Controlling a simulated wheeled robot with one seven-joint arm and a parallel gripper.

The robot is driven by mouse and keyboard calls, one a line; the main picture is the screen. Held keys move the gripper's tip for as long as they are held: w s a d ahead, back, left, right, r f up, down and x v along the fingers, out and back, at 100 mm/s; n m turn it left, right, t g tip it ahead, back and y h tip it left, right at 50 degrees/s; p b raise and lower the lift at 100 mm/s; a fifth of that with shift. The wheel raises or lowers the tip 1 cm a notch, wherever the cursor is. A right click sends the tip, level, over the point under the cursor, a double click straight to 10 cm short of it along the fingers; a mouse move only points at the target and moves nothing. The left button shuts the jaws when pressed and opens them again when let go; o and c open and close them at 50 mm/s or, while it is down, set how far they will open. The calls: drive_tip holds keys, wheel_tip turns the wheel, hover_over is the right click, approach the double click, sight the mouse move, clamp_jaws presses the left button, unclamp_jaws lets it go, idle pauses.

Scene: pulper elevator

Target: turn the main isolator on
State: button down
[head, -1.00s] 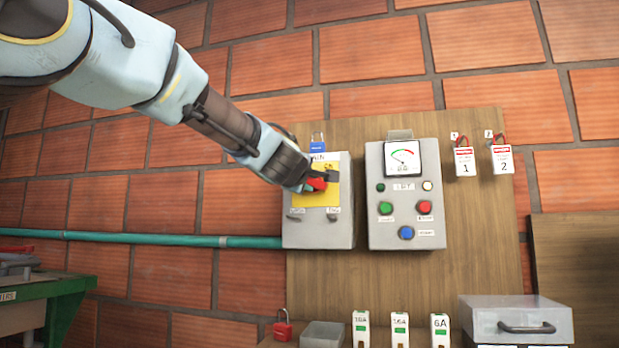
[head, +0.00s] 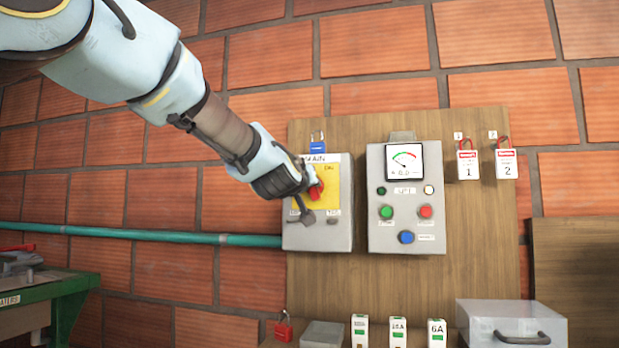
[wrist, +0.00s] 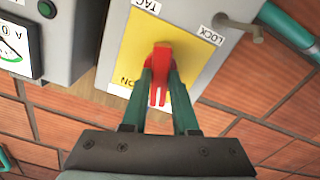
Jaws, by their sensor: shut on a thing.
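The main isolator is a grey box (head: 343,235) with a yellow plate (head: 331,198) on its front, fixed to the wooden board. Its red rotary handle (head: 317,189) is partly covered by my gripper (head: 311,194) in the head view. In the wrist view, the red handle (wrist: 161,60) sits between the two green fingers of my gripper (wrist: 161,76), which are shut on it. An ON mark (wrist: 128,82) shows on the yellow plate (wrist: 140,48) beside the handle. In the head view the handle looks close to upright; its exact angle is hard to tell.
A grey meter panel (head: 406,220) with coloured buttons stands just right of the isolator. A red padlock (head: 284,330), several breakers (head: 398,331) and a clear-lidded box (head: 511,316) are below. A green pipe (head: 150,236) enters from the left.

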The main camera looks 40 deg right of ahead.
drive_tip(key=shift+m+p, duration=0.85)
drive_tip(key=shift+m, duration=0.85)
drive_tip(key=shift+f, duration=0.1)
drive_tip(key=c, duration=0.7)
unclamp_jaws()
drive_tip(key=b+v, duration=0.2)
drive_tip(key=v, duration=0.8)
drive_tip(key=shift+s+a+b, duration=0.15)
drive_tip(key=shift+a+b, duration=0.15)
drive_tip(key=shift+a, duration=0.05)
